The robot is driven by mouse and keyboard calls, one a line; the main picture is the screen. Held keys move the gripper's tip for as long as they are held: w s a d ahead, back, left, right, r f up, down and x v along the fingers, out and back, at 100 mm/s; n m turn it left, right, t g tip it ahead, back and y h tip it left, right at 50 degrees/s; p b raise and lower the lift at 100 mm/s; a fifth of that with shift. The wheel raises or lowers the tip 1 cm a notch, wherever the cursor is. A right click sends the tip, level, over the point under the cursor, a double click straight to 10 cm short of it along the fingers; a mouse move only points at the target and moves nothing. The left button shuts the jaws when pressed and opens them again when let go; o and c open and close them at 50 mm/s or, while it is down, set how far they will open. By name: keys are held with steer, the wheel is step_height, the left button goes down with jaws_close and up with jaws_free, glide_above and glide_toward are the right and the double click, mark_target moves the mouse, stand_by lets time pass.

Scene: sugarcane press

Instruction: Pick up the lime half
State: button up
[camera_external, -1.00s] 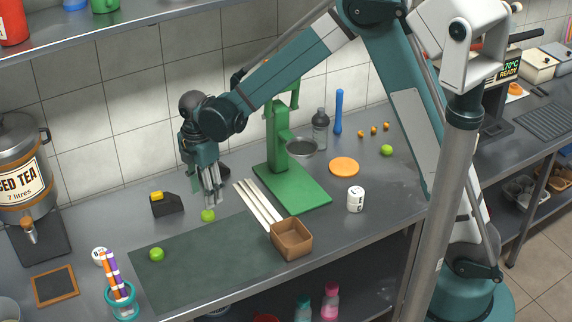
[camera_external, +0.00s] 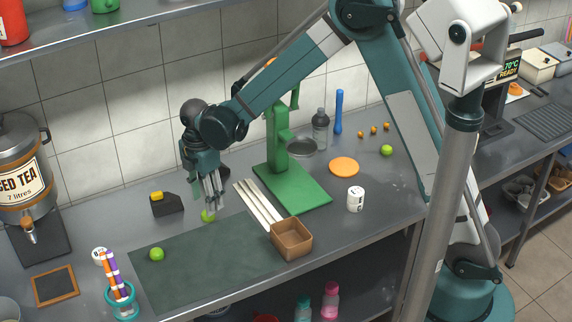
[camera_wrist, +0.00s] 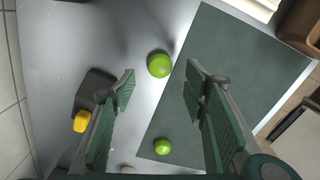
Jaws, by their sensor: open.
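A green lime piece (camera_external: 207,216) sits at the back edge of the dark mat, right by my fingertips. In the wrist view this lime (camera_wrist: 159,65) lies in the gap between the fingers, near the tips. A second lime (camera_external: 157,254) lies on the mat's left corner; it also shows in the wrist view (camera_wrist: 162,147). A third lime (camera_external: 387,150) is at the far right of the counter. I cannot tell for sure which one is a half. My gripper (camera_external: 213,209) points down, open and empty, its fingers (camera_wrist: 161,78) spread on either side of the near lime.
White cane sticks (camera_external: 258,203) and a brown box (camera_external: 291,240) lie right of my gripper. The green press (camera_external: 290,186) stands behind them. A black block with a yellow piece (camera_external: 167,205) is to the left. The mat (camera_external: 205,270) is mostly clear.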

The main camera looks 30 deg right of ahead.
steer(key=shift+d+f+b, duration=0.1)
steer(key=shift+f+b, duration=0.35)
steer(key=shift+f, duration=2.15)
steer(key=c, duration=0.9)
